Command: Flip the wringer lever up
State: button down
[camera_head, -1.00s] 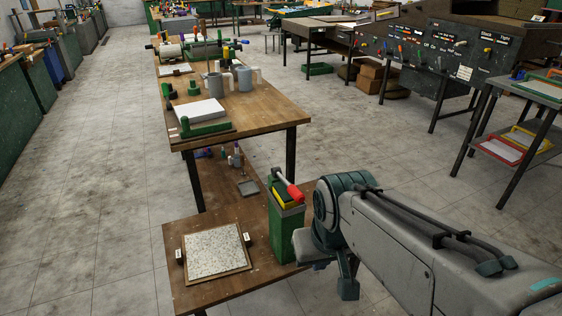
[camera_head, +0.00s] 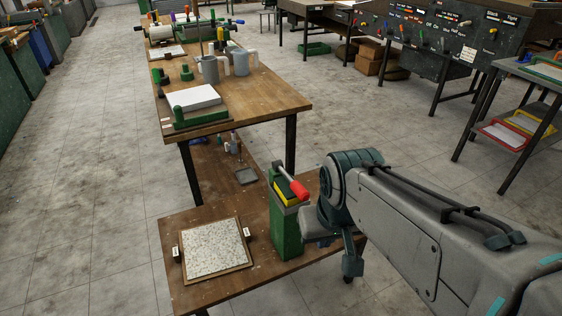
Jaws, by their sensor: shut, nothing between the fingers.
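The wringer lever (camera_head: 292,182) is a thin metal arm with a red grip on top of a green box-shaped stand with a yellow part (camera_head: 286,224). It slants down to the right, towards me, its red grip at the low end. My arm stands just right of the stand, its grey wrist link close to the stand's side. My gripper (camera_head: 352,264) shows only in part as a dark, narrow piece hanging beneath the arm, right of the stand and lower than the lever. It looks shut and empty, apart from the lever. Its fingertips are not clear.
A speckled mosaic sheet on a board (camera_head: 214,248) lies left of the stand on the low wooden bench (camera_head: 170,226). A higher wooden table (camera_head: 268,100) with mugs and a white slab stands behind. Open floor lies left and right of the benches.

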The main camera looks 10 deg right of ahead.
aim_at(297, 189)
jog(key=k, duration=0.5)
jog(key=u, duration=1.7)
jog(key=i, duration=0.8)
jog(key=z, duration=1.85)
